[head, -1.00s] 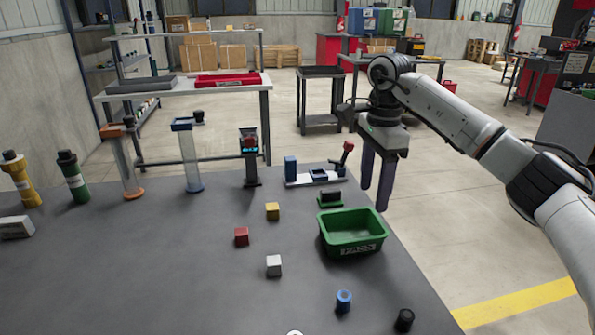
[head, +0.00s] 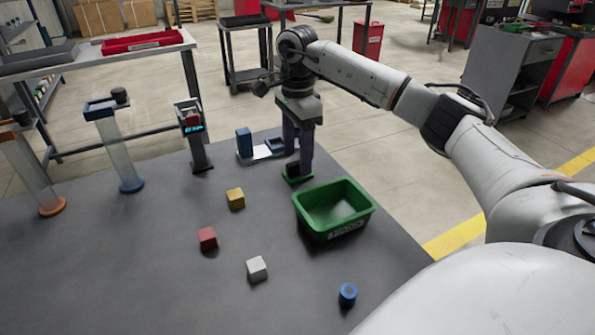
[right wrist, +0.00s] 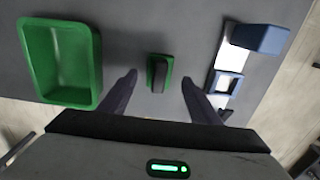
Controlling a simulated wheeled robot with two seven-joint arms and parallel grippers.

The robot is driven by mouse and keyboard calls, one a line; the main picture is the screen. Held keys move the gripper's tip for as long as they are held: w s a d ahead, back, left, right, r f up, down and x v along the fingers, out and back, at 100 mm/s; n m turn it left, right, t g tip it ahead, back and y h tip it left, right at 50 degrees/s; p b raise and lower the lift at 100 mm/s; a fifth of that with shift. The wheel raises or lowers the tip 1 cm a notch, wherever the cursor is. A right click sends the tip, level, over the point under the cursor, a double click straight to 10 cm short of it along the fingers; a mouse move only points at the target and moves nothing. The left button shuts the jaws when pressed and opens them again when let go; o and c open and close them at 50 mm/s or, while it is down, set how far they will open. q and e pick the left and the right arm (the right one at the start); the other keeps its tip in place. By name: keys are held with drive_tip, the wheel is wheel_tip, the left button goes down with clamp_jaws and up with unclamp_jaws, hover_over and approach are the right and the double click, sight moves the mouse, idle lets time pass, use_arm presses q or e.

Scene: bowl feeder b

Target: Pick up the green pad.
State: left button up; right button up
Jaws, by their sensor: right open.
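The green pad (head: 297,179) lies on the grey table, just behind the green bin, with a black block on top of it. It also shows in the right wrist view (right wrist: 167,80), centred ahead of the jaws. My right gripper (head: 298,165) points down over the pad, and its fingers partly hide it in the head view. In the right wrist view the open fingers (right wrist: 158,80) stand apart on either side of the pad, with nothing between them gripped. I cannot tell the exact height of the fingertips. My left gripper is not in view.
The green bin (head: 336,228) stands close to the pad, in front and to the right. A blue and white fixture (head: 262,148) is close on the other side.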

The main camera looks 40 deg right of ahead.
sight(298, 162)
wheel_tip(298, 162, down, 3)
drive_tip(key=shift+f, duration=0.2)
drive_tip(key=shift+c, duration=0.3)
drive_tip(key=c, duration=1.1)
drive_tip(key=shift+r, duration=0.1)
wheel_tip(298, 162, up, 10)
drive_tip(key=shift+f+p, duration=0.1)
drive_tip(key=shift+p, duration=0.3)
